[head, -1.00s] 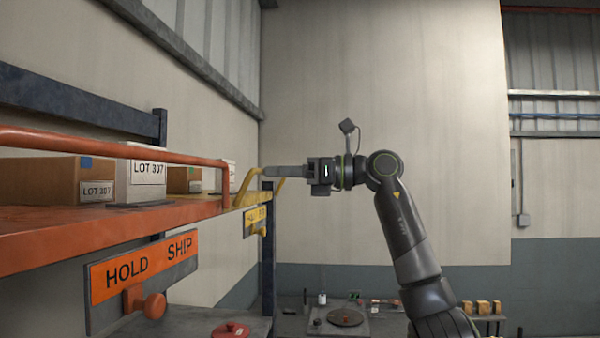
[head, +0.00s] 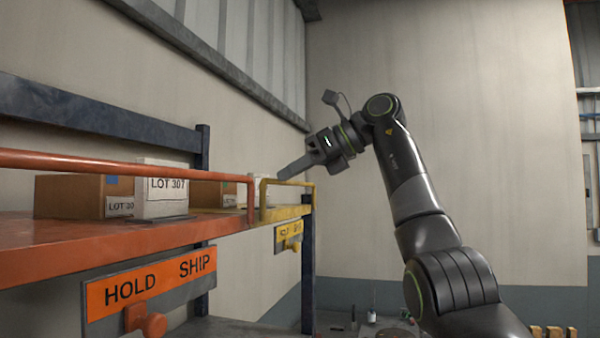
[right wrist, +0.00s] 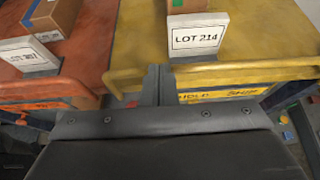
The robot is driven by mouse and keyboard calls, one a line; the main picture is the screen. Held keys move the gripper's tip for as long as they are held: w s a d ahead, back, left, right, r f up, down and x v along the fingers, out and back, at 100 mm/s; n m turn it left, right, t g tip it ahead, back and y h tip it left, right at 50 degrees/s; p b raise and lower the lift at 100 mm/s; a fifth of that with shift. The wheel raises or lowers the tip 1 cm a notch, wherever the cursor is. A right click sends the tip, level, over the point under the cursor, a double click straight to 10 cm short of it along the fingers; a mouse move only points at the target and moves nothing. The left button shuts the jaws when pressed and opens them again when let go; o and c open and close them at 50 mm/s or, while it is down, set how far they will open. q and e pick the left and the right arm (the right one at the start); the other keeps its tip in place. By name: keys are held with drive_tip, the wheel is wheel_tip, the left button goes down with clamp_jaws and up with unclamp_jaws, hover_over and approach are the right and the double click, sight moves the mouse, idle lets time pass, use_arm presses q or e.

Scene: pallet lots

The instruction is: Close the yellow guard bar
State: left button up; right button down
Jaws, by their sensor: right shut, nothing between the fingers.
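The yellow guard bar (head: 263,200) stands upright along the front of the yellow shelf section in the head view, its top rail about level. In the right wrist view the yellow guard bar (right wrist: 245,67) runs across the front of the yellow shelf, with its bent end left of the fingers. My right gripper (head: 283,175) is shut and empty, its fingers pointing down and left at the bar's top rail. In the right wrist view the fingertips (right wrist: 158,72) overlap the bar; I cannot tell whether they touch it. My left gripper is not in view.
The orange shelf (head: 110,238) with its orange guard rail (head: 120,162) adjoins on the left. It holds a brown carton (head: 70,196) and a LOT 307 sign (head: 165,188). A LOT 214 sign (right wrist: 197,35) stands on the yellow shelf. A HOLD SHIP plate (head: 150,285) hangs below.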

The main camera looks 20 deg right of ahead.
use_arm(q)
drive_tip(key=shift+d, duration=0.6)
use_arm(e)
drive_tip(key=shift+w+a, duration=0.1)
drive_tip(key=shift+a, duration=0.15)
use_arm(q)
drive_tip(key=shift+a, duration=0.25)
use_arm(e)
drive_tip(key=shift+h, duration=0.3)
